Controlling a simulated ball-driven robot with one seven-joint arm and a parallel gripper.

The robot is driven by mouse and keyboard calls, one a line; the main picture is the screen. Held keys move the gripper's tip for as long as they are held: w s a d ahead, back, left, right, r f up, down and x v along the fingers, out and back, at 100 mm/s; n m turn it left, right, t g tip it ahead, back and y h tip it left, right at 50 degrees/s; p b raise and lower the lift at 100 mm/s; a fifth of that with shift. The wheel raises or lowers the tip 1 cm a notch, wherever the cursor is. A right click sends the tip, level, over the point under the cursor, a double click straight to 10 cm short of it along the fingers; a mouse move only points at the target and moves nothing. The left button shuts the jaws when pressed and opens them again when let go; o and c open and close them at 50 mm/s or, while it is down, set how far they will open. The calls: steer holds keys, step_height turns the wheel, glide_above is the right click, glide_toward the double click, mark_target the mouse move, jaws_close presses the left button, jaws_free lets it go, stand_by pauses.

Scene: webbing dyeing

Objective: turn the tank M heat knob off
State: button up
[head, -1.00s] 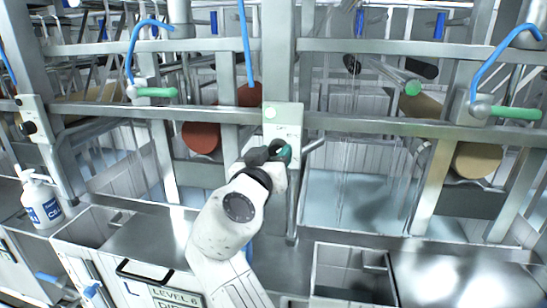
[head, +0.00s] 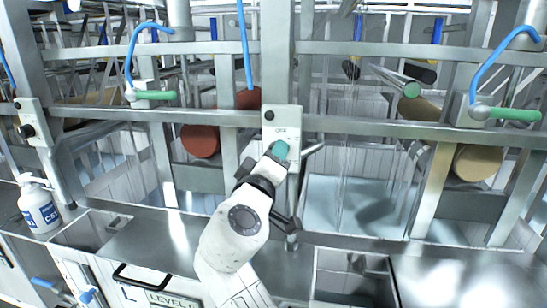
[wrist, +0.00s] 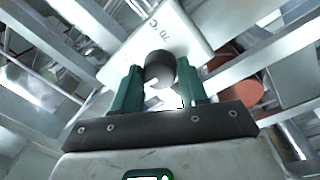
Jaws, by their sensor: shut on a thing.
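A pale control plate (head: 283,118) is fixed on the upright post in the middle of the head view. A small dark indicator (head: 269,114) sits at its upper left. I cannot read a tank letter on it. In the wrist view the plate (wrist: 178,30) is tilted and carries small print that looks like a temperature. The dark round knob (wrist: 159,68) stands out from it between the two teal fingers. My gripper (head: 280,150) is shut on this knob at the plate's lower part. In the head view the gripper hides the knob.
A metal rail (head: 390,129) crosses in front of the tanks at the plate's height. A similar plate with a black knob (head: 28,130) is at the left. Green-handled taps (head: 515,114) with blue hoses flank the post. A white pump bottle (head: 38,205) stands at left.

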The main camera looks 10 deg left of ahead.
steer(key=shift+n, duration=0.7)
steer(key=o, duration=1.1)
steer(key=shift+c, duration=0.2)
steer(key=s+f+b, duration=0.1)
steer(key=s+b, duration=0.1)
steer(key=s, duration=0.8)
steer(key=shift+s+a, duration=0.35)
steer(key=shift+a, duration=0.1)
